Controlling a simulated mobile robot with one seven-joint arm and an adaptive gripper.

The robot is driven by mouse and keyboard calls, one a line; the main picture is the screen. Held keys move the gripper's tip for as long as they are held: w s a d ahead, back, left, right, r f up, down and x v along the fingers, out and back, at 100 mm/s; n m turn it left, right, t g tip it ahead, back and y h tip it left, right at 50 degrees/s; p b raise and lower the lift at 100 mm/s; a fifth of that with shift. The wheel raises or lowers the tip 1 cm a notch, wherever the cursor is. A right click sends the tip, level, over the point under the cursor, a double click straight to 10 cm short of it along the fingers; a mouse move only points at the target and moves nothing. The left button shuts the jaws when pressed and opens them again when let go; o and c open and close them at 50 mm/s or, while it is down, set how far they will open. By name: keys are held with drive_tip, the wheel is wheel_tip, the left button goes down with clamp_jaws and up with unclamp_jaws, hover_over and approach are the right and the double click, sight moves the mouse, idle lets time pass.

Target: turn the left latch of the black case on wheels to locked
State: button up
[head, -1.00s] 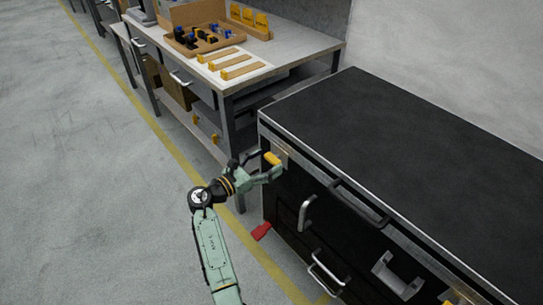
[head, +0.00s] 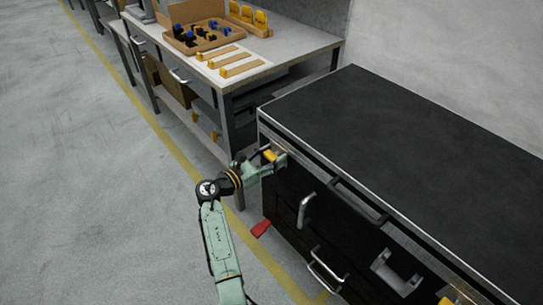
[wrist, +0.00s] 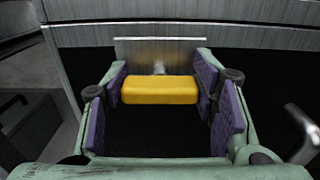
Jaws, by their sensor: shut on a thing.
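The black case (head: 420,140) stands at the right in the head view, with a metal-edged lid. Its left latch is a yellow bar (head: 270,155) on a metal plate at the upper left of the front. In the wrist view the yellow latch (wrist: 159,90) lies level below the bright metal plate (wrist: 160,50). My gripper (head: 268,160) is at the latch. In the wrist view its two purple pads (wrist: 160,84) press on the left and right ends of the yellow bar. The far side of the latch is hidden.
Metal handles (head: 305,209) stick out from the case front to the right of my gripper. A red pedal (head: 261,229) is near the floor below it. A workbench (head: 325,42) with trays stands behind. Another yellow part (head: 445,301) shows at the bottom right. The floor at left is clear.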

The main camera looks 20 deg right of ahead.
drive_tip(key=c, duration=0.4)
drive_tip(key=shift+c, duration=0.2)
drive_tip(key=m+b, duration=0.1)
drive_tip(key=m, duration=0.1)
drive_tip(key=m+b, duration=0.1)
drive_tip(key=m, duration=0.1)
drive_tip(key=shift+s+f, duration=0.1)
drive_tip(key=shift+f, duration=0.1)
drive_tip(key=m+b, duration=0.3)
drive_tip(key=m, duration=0.1)
drive_tip(key=shift+s+f+b, duration=0.1)
drive_tip(key=shift+s+b, duration=0.05)
drive_tip(key=shift+b, duration=0.15)
drive_tip(key=m+b, duration=0.2)
drive_tip(key=m, duration=0.1)
drive_tip(key=m+b, duration=0.2)
drive_tip(key=shift+f+m+b, duration=0.2)
drive_tip(key=shift+m+b, duration=0.2)
drive_tip(key=m+b, duration=0.3)
drive_tip(key=m, duration=0.1)
drive_tip(key=shift+s+d+b, duration=0.1)
drive_tip(key=shift+b, duration=0.25)
drive_tip(key=shift+r, duration=0.15)
